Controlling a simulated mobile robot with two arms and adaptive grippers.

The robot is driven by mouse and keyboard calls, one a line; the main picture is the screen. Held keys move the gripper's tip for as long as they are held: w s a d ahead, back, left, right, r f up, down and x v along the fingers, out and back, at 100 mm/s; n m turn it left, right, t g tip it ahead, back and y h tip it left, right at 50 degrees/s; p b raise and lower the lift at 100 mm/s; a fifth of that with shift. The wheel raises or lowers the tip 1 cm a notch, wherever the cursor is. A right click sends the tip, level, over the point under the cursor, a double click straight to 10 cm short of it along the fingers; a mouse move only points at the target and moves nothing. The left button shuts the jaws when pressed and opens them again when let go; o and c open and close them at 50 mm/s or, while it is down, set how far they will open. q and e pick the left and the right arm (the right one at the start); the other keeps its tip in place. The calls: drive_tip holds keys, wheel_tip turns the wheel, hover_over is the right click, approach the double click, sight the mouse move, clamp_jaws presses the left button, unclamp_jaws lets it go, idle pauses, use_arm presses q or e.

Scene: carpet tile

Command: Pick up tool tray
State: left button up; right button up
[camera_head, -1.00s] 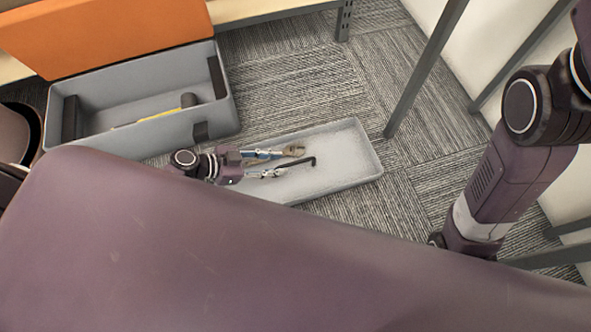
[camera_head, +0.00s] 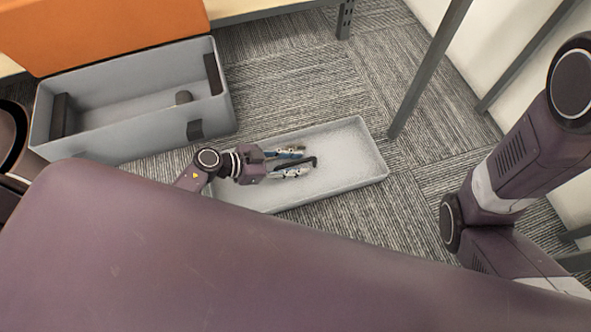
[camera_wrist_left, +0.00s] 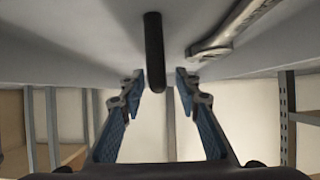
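The tool tray (camera_head: 345,150) is a shallow grey rectangular tray on the carpet, in the middle of the head view. A black bent bar (camera_head: 309,161) shows at the tray; I cannot tell whether it is its handle. My left gripper (camera_head: 301,163) reaches over the tray from the left, fingers apart. In the left wrist view, the black bar (camera_wrist_left: 154,50) stands between the open, blue-lined fingers (camera_wrist_left: 159,80) with gaps on both sides. A metal wrench (camera_wrist_left: 222,38) lies to its right on the tray. My right arm is at the right; its gripper is out of view.
A grey toolbox (camera_head: 100,140) with a raised orange lid (camera_head: 100,30) stands left of the tray, with a small dark cylinder (camera_head: 183,97) inside. A grey metal leg (camera_head: 430,70) rises just right of the tray. Carpet (camera_head: 290,70) behind the tray is clear.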

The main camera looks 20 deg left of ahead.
use_arm(q)
clamp_jaws()
drive_tip(key=shift+r, duration=0.2)
idle(0.3)
